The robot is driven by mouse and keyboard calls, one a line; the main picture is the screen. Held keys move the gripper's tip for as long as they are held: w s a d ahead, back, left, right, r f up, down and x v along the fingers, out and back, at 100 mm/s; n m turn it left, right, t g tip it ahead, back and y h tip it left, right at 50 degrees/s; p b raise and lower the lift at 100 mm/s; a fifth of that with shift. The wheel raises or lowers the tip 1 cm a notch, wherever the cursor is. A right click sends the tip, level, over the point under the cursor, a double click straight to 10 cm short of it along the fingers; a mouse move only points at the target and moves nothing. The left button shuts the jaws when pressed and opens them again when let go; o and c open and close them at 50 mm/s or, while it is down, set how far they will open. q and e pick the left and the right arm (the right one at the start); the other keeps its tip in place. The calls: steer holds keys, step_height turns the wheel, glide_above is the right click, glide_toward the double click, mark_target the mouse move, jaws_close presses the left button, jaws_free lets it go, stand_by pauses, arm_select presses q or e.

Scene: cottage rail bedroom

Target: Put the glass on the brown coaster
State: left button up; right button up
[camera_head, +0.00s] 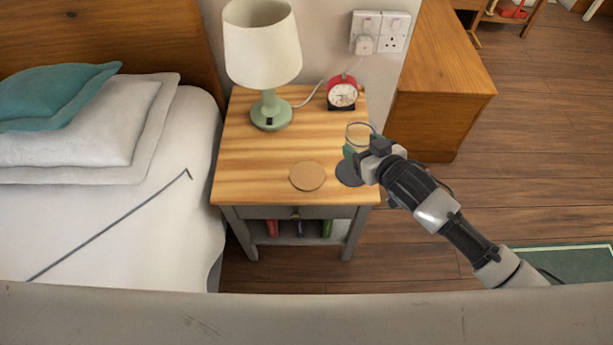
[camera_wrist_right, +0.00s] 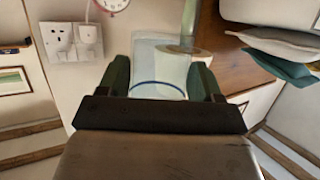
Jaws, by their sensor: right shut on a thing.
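The clear glass (camera_head: 360,132) is held in my right gripper (camera_head: 353,150), near the right edge of the wooden nightstand top. In the right wrist view the clear glass (camera_wrist_right: 158,88) shows between the two green fingers, with a thin blue rim line. I cannot tell whether its base touches the table. The brown coaster (camera_head: 307,176) lies bare near the front of the nightstand, left of the gripper. A dark grey coaster (camera_head: 348,173) lies to its right, partly hidden by my right gripper. My left gripper is not in view.
The nightstand (camera_head: 245,165) also holds a green lamp (camera_head: 270,112) at the back left and a red alarm clock (camera_head: 342,94) at the back. A bed (camera_head: 165,215) stands to the left, a wooden cabinet (camera_head: 440,85) to the right. Wall sockets (camera_head: 380,32) are behind.

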steer(key=shift+w+a+f, duration=0.1)
steer(key=shift+f, duration=0.35)
steer(key=a+f, duration=0.2)
steer(key=a, duration=0.1)
steer(key=w+a+f+b, duration=0.1)
steer(key=a+f, duration=0.1)
steer(key=a, duration=0.2)
steer(key=a+f+b, duration=0.1)
steer(key=a+f, duration=0.1)
steer(key=a, duration=0.2)
steer(key=shift+w+a+f, duration=0.2)
steer(key=shift+f, duration=0.2)
step_height(320, 180, down, 2)
steer(key=shift+f+b, duration=0.15)
steer(key=shift+b, duration=0.25)
steer(key=shift+f, duration=0.75)
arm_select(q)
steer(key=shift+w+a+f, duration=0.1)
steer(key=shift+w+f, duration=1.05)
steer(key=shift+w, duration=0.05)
arm_select(e)
steer(key=shift+f, duration=0.1)
